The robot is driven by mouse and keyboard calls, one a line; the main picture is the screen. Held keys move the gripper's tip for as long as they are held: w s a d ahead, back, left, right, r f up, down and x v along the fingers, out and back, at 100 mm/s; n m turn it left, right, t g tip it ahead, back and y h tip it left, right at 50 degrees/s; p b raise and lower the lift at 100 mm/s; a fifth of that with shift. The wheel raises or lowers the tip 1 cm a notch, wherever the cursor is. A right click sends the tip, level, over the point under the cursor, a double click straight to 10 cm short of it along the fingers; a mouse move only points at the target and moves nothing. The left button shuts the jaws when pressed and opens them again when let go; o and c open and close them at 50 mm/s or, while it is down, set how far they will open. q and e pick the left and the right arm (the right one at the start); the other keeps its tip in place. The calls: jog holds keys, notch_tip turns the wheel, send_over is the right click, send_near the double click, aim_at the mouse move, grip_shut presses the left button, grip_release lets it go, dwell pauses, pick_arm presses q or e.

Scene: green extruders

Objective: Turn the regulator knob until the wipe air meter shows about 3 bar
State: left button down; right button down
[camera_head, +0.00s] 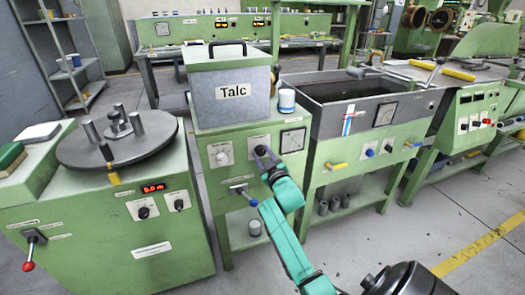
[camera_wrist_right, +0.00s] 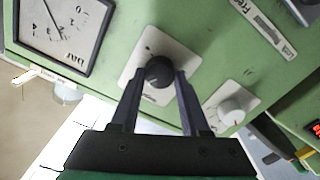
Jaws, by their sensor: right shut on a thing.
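The regulator knob (camera_wrist_right: 158,72) is black and round on a white plate on the green cabinet front. My right gripper (camera_wrist_right: 160,75) is shut on it, with one dark finger on each side. In the head view the right gripper (camera_head: 262,153) reaches the same panel and mostly hides the knob. A square dial meter (camera_head: 292,140) sits just right of the knob. The wrist view shows this meter (camera_wrist_right: 60,28) upside down, marked BAR, cut off at the top edge. Its thin needle is visible, but I cannot read an exact value. My left gripper is not in view.
A white knob (camera_head: 222,157) sits left of the gripper. A blue-tipped lever (camera_head: 245,193) is below. The grey Talc box (camera_head: 231,90) and a white cup (camera_head: 286,101) stand on top.

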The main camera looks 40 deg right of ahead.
jog(key=m+p, duration=0.2)
jog(key=m, duration=0.1)
jog(key=shift+r, duration=0.15)
jog(key=shift+m+p, duration=0.6)
jog(key=shift+m, duration=0.4)
jog(key=shift+f, duration=0.2)
jog(key=shift+c, duration=2)
grip_release()
jog(key=shift+d, duration=0.1)
jog(key=p+v, duration=0.1)
jog(key=v, duration=1.3)
jog(key=shift+s, duration=0.35)
